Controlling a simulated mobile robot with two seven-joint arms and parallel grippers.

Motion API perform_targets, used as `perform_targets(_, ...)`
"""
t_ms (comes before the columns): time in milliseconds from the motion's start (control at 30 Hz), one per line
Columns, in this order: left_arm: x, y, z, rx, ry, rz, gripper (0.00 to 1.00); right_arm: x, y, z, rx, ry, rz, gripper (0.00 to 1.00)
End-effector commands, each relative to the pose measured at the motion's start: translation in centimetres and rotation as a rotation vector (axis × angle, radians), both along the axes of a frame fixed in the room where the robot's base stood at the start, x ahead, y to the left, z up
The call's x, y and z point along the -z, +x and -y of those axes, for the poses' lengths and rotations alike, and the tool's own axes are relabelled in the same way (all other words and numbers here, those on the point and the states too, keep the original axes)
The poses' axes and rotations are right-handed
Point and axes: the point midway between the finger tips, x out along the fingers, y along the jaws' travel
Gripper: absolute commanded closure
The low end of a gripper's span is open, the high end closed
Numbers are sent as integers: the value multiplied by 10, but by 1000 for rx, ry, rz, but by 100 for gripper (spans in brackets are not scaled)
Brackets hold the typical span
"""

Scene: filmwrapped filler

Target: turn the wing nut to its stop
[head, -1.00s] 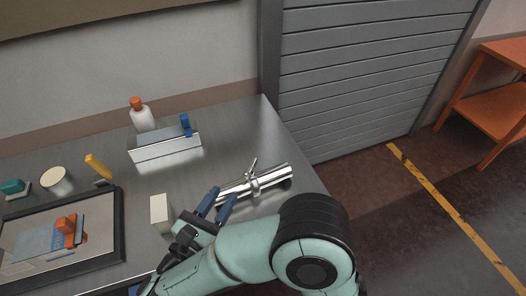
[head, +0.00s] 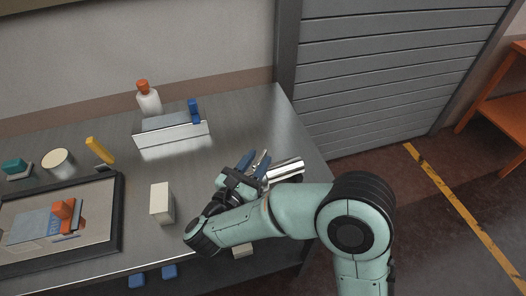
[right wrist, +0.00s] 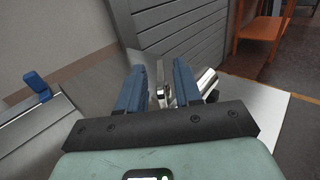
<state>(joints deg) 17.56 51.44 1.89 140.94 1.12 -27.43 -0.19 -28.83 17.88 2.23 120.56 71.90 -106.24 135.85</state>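The wing nut (head: 263,158) is a shiny metal piece on a clamp around a metal pipe (head: 286,171), which lies at the right end of the steel table. My right gripper (head: 254,164) is at the clamp with its blue fingers apart. In the right wrist view the upright wing nut (right wrist: 161,88) stands between the fingers (right wrist: 160,82), with the pipe (right wrist: 205,83) behind the right finger. A narrow gap seems to show beside it; firm contact cannot be seen. The clamp's lower part is hidden.
A cream block (head: 162,203) stands left of my right gripper. A metal holder (head: 172,139) with a blue part, an orange-capped bottle (head: 149,100) and a yellow-handled item (head: 100,150) are behind. A dark-framed tray (head: 118,215) lies left. A pale block (head: 242,251) shows below my right arm.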

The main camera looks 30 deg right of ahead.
Motion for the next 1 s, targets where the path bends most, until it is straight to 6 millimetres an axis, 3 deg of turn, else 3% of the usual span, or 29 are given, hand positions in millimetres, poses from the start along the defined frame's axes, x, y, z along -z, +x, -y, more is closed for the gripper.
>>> perform_targets(200, -3, -4, 2, 5, -5, -11, 57, 0, 14, 24, 3, 1, 1, 66)
perform_targets(567, -3, -5, 2, 6, -6, -15, 57, 0, 17, 28, 0, 1, 1, 66)
perform_targets(700, -3, -5, 2, 5, -6, -14, 57, 0, 17, 28, 0, 0, 0, 100)
perform_targets(1000, 0, -2, 1, 3, -2, -6, 57, 1, 17, 28, 13, 1, -1, 100)
